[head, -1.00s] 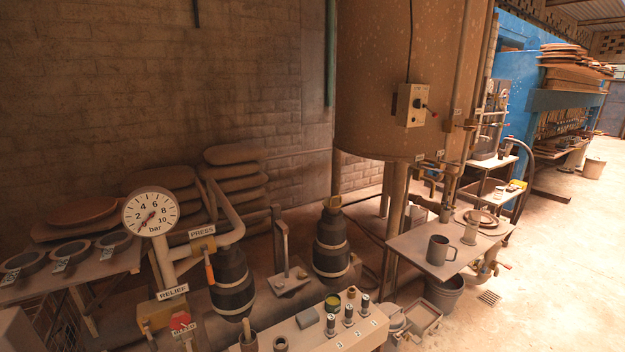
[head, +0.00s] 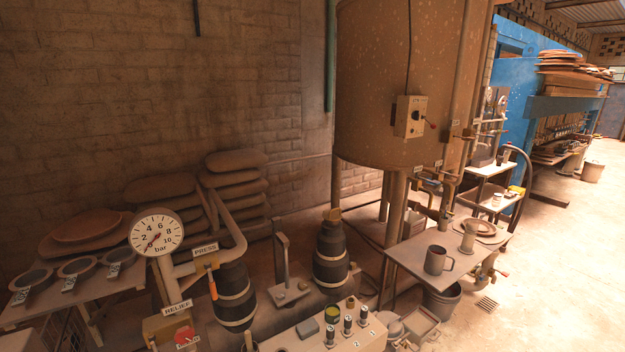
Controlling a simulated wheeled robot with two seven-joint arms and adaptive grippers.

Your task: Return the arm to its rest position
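Neither of my arms nor my grippers shows in the head view. No part of them is seen against the press, the gauge or the tables, so their pose and whether they hold anything cannot be seen.
A pressure gauge (head: 156,232) stands at left above a red knob (head: 185,336) marked RELIEF. Black cylinders (head: 331,256), a control box with several labelled knobs (head: 335,332) and a lever (head: 284,262) stand near. A mug (head: 437,259) sits on a small table (head: 410,252).

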